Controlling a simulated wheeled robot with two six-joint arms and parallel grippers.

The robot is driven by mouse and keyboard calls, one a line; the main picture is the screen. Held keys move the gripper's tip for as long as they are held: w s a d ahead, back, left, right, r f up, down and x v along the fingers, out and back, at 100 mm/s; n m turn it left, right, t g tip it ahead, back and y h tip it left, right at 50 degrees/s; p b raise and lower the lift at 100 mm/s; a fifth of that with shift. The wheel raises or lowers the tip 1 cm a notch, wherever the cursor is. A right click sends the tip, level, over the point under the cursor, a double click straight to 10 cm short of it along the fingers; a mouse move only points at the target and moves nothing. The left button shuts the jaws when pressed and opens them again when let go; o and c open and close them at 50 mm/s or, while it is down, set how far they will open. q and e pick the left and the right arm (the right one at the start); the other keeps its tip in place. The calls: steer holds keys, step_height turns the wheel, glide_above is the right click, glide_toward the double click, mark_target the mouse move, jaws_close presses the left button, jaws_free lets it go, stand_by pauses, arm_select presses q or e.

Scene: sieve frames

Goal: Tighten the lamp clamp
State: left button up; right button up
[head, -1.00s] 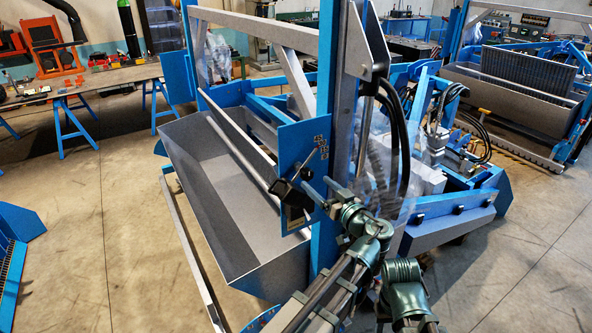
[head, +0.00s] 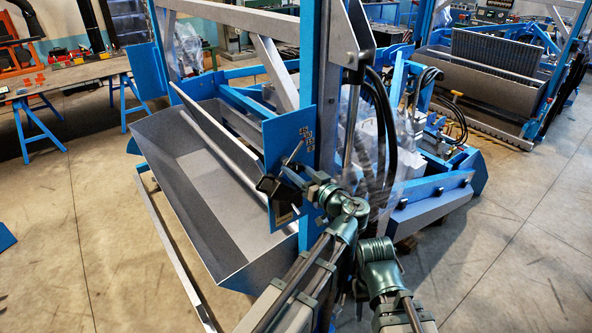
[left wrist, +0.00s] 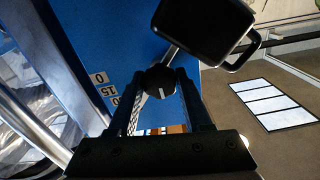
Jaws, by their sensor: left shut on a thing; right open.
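The black knob (left wrist: 160,82) with a white mark sits between the two fingers of my left gripper (left wrist: 160,88) in the left wrist view, and the gripper is shut on it. The dark lamp (left wrist: 205,28) is above the knob, on a metal rod in front of a blue plate (left wrist: 95,40) with number labels (left wrist: 105,90). In the head view my left gripper (head: 297,182) reaches the blue plate (head: 290,135) near the dark lamp (head: 274,190); the knob is too small to make out there. My right arm shows at the lower right, but its gripper does not.
A blue upright post (head: 316,80) stands behind the plate. A grey trough (head: 190,190) lies to the left, and black hoses (head: 388,125) hang to the right. A workbench (head: 70,75) is at the far left. The floor at the right is clear.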

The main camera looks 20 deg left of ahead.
arm_select(q)
jaws_close()
steer(key=shift+m, duration=0.3)
steer(key=m, duration=0.8)
steer(key=shift+m, duration=0.3)
steer(key=m, duration=0.4)
steer(key=shift+m, duration=2.4)
